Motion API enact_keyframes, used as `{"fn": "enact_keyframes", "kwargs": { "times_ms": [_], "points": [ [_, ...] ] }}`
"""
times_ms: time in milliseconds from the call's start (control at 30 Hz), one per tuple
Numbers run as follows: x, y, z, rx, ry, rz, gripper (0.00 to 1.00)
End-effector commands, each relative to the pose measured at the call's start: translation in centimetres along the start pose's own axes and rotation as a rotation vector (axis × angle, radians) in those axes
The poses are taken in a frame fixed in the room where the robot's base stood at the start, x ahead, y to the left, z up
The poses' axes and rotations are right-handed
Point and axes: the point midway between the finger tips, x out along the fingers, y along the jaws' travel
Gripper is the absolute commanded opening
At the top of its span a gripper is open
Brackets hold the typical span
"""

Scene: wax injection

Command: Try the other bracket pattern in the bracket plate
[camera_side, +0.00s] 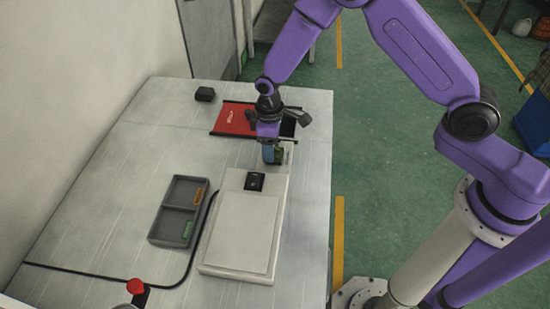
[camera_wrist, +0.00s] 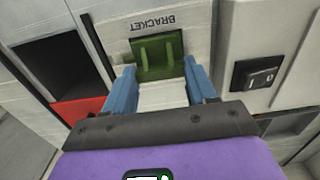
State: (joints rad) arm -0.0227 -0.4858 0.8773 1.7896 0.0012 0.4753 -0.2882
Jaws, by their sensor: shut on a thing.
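My gripper (camera_wrist: 159,68) points down at the far end of the white machine (camera_side: 240,232), and it also shows in the side view (camera_side: 270,152). Its blue fingers stand either side of a green bracket plate (camera_wrist: 157,55) with two raised ridges, and look shut on it. The plate sits beside the upside-down BRACKET lettering; whether it is fully seated I cannot tell. A pale surface shows between the fingers. The grey tray (camera_side: 160,240) has two compartments: an orange pattern (camera_side: 200,196) lies in the far one, a green pattern (camera_side: 188,229) in the near one.
A black rocker switch (camera_wrist: 256,74) is on the machine, right of my gripper in the wrist view. A red panel (camera_side: 236,119) and a small black box (camera_side: 205,94) are at the back. A black cable and a red button (camera_side: 135,286) lie nearer the front left.

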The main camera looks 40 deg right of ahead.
Motion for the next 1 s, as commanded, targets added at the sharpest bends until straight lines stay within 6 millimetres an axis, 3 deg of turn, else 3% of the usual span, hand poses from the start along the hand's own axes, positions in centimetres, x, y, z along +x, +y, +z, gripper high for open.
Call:
{"fn": "enact_keyframes", "kwargs": {
  "times_ms": [1000],
  "points": [
    [1.1, 0.0, 0.0, 0.000, 0.000, 0.000, 0.27]
  ]
}}
